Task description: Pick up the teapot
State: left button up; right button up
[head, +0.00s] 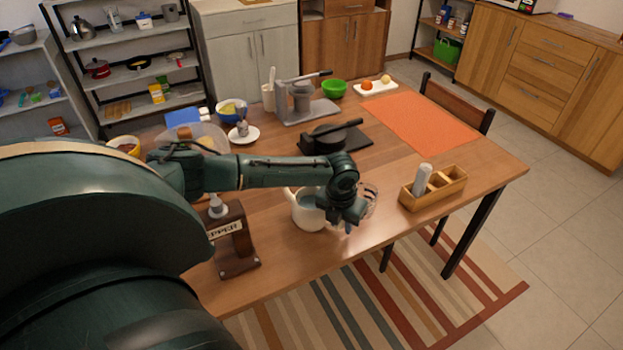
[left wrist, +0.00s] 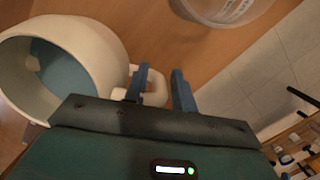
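The teapot (head: 308,214) is a white, open-topped vessel near the front edge of the wooden table. In the left wrist view, the teapot (left wrist: 88,45) shows a blue-grey inside and a loop handle (left wrist: 157,92) facing my gripper. My left gripper (head: 350,222) is at its right side in the head view. In the left wrist view, the two blue fingers of my left gripper (left wrist: 162,80) are apart, with the outer part of the handle between them. One finger overlaps the handle's loop. I cannot tell whether either finger touches it. My right gripper is not in view.
A clear bowl (head: 372,197) stands close behind my gripper. A wooden dispenser stand (head: 237,246) is left of the teapot. A wooden compartment box (head: 437,190) with a grey shaker (head: 421,180) stands to the right. A black pan-like item (head: 328,138) lies farther back.

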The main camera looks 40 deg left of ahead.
pick_arm(q)
grip_shut()
jog(key=shift+r, duration=0.15)
dwell(0.7)
